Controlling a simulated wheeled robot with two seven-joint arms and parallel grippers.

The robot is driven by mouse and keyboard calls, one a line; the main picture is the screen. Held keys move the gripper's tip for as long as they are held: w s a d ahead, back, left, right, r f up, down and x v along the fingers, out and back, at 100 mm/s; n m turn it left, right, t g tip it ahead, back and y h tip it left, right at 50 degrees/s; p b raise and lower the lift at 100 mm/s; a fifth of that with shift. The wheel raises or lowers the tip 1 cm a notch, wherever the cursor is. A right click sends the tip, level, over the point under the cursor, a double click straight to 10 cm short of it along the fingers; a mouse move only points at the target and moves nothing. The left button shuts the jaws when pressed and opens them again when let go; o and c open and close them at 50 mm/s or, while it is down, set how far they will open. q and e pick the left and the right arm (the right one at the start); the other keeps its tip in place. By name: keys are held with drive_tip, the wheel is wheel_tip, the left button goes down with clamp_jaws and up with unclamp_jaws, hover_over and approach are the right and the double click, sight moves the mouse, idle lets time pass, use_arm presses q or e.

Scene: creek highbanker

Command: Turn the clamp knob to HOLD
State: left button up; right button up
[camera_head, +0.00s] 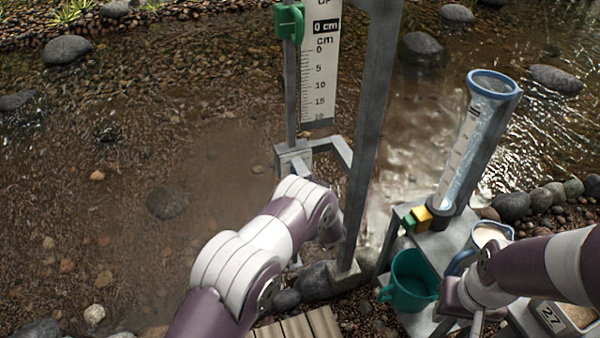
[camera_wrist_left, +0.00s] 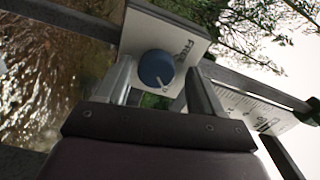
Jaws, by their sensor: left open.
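The round blue clamp knob (camera_wrist_left: 157,68) is on a pale plate (camera_wrist_left: 190,30) in the left wrist view. A light pointer mark shows near the knob's lower edge. The plate carries lettering that seems to read FREE, to the right of the knob; I cannot make out HOLD. My left gripper (camera_wrist_left: 160,76) is open, with one finger on each side of the knob; contact is not clear. In the head view my left arm reaches toward the gauge stand, and its gripper and the knob are hidden. My right gripper (camera_head: 477,322) is at the lower right, its fingers barely visible.
A scale board (camera_head: 320,70) with a green clip (camera_head: 289,22) stands above my left wrist, beside a grey post (camera_head: 374,120). A clear tube with a blue rim (camera_head: 493,84), a teal mug (camera_head: 408,285) and a digital scale (camera_head: 552,318) are at right. Creek water lies left.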

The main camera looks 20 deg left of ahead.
use_arm(q)
drive_tip(key=p+v, duration=0.2)
drive_tip(key=v, duration=1)
drive_tip(key=shift+s+d+p, duration=0.15)
drive_tip(key=shift+s+p, duration=0.1)
drive_tip(key=shift+p, duration=0.1)
